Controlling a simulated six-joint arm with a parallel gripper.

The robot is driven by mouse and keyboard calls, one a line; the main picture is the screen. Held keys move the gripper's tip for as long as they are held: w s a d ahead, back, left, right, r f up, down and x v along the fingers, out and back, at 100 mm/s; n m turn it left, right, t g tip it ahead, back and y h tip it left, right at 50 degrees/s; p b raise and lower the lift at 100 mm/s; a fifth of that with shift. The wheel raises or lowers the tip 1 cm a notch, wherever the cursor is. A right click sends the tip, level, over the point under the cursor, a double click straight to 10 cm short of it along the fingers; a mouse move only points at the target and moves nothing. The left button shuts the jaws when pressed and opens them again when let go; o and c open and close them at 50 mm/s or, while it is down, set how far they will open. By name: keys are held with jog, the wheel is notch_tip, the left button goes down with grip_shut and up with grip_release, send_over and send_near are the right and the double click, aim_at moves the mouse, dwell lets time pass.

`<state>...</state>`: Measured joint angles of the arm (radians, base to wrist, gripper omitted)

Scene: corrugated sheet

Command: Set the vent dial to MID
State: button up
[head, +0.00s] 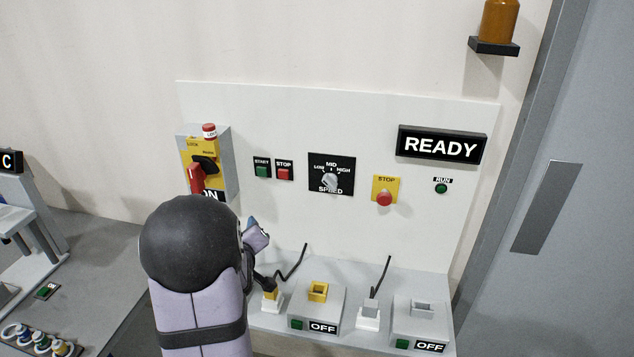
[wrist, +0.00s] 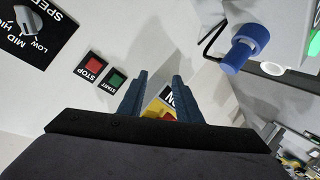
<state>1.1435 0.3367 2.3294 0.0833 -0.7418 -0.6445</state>
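The only dial in view is a grey knob (head: 330,181) on a black plate labelled SPEED (head: 345,185), with LOW, MID and HIGH around it. No vent label shows. I cannot tell clearly which mark the knob points at. In the wrist view the knob (wrist: 28,20) is at the upper left. My gripper (wrist: 155,82) has its two dark fingers apart with nothing between them. It is well away from the knob, facing the panel near the red and yellow switch. In the head view my arm largely hides it, below and left of the dial.
Left of the dial are STOP (head: 284,169) and START (head: 262,168) buttons and a red and yellow rotary switch (head: 203,165). A red stop button (head: 384,197) is at its right. Below are sockets (head: 318,291) and plugs with cables. A blue plug-like piece (wrist: 246,46) shows at right.

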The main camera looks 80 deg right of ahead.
jog(key=s+d+r+m+g+h, duration=0.1)
jog(key=s+d+r+h, duration=0.15)
jog(key=s, duration=0.25)
jog(key=s+d+r+g+h, duration=0.1)
jog(key=s+d+g, duration=0.15)
jog(key=s, duration=0.35)
jog(key=m+g+h, duration=0.1)
jog(key=g+h, duration=0.1)
send_near(326, 184)
jog(key=d, duration=0.2)
jog(key=shift+t+y, duration=0.25)
jog(key=shift+s+d+r+p, duration=0.15)
jog(key=shift+d+p, duration=0.85)
jog(key=shift+d, duration=0.8)
jog(key=shift+s+d+r+p, duration=0.15)
jog(key=shift+d+p, duration=0.8)
jog(key=shift+d, duration=0.9)
jog(key=shift+w, duration=0.1)
grip_shut()
